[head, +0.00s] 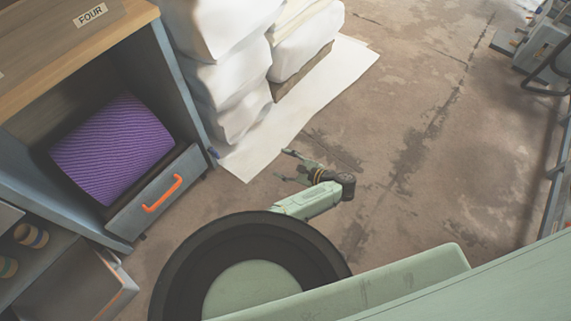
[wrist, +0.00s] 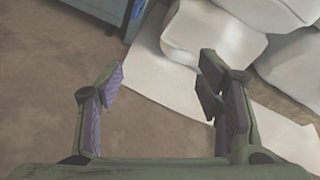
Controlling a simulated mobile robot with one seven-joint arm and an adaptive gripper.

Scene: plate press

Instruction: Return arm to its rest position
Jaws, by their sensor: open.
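My gripper (head: 288,166) is in the middle of the head view, at the end of my pale green arm, above the brown floor. In the wrist view my gripper (wrist: 160,84) has its two fingers spread wide apart, with nothing between them but floor and white sheet behind. It is open and empty. The arm is partly folded beside my round dark base, and much of it is hidden.
A cabinet (head: 188,95) with a purple ribbed bundle (head: 115,148) and an orange-handled drawer (head: 150,200) stands at left. White wrapped stacks (head: 225,70) stand on a white sheet (head: 262,140). A metal frame (head: 560,175) is at right. The floor (head: 420,150) between is clear.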

